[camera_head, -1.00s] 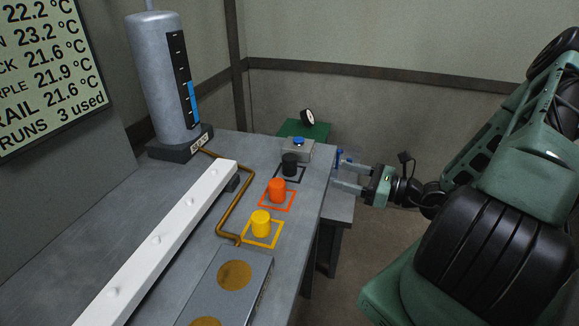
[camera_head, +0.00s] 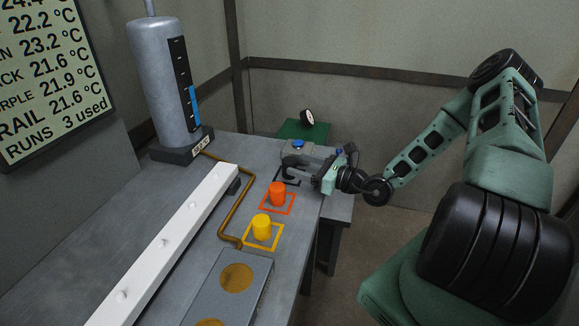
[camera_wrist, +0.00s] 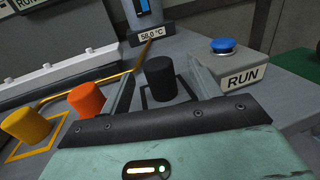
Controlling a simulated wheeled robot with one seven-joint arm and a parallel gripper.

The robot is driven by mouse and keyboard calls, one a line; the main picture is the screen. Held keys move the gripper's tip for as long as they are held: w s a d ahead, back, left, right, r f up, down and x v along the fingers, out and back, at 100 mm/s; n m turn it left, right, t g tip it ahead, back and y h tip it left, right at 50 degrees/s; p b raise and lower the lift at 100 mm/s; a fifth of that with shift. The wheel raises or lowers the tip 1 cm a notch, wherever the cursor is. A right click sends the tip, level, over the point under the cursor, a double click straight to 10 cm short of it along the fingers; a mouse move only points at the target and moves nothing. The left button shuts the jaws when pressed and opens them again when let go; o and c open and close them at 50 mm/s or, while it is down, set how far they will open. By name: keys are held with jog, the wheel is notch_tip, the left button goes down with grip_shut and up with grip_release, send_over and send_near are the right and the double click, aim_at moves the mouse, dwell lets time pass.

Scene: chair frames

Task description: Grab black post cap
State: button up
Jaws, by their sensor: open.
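The black post cap (camera_wrist: 160,78) stands upright inside a black square outline on the grey bench, seen in the wrist view. My gripper (camera_wrist: 163,80) is open, with one finger on each side of the cap. Some space shows between the cap and the fingers, and I cannot tell whether they touch. In the head view my gripper (camera_head: 292,170) reaches over the bench's right edge at the black outline and mostly hides the cap.
An orange cap (camera_head: 277,194) and a yellow cap (camera_head: 261,227) stand nearer on the bench in matching outlines. The RUN box with its blue button (camera_wrist: 223,46) is close to the right finger. A copper pipe (camera_head: 238,210) and a white rail (camera_head: 165,245) lie left.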

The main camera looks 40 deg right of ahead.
aim_at(289, 159)
jog(key=p+x, duration=0.1)
jog(key=x, duration=0.2)
jog(key=shift+w+a+r, duration=0.1)
jog(key=shift+w+a, duration=0.2)
jog(key=shift+a, duration=0.05)
jog(key=shift+w, duration=0.25)
jog(key=c, duration=1.1)
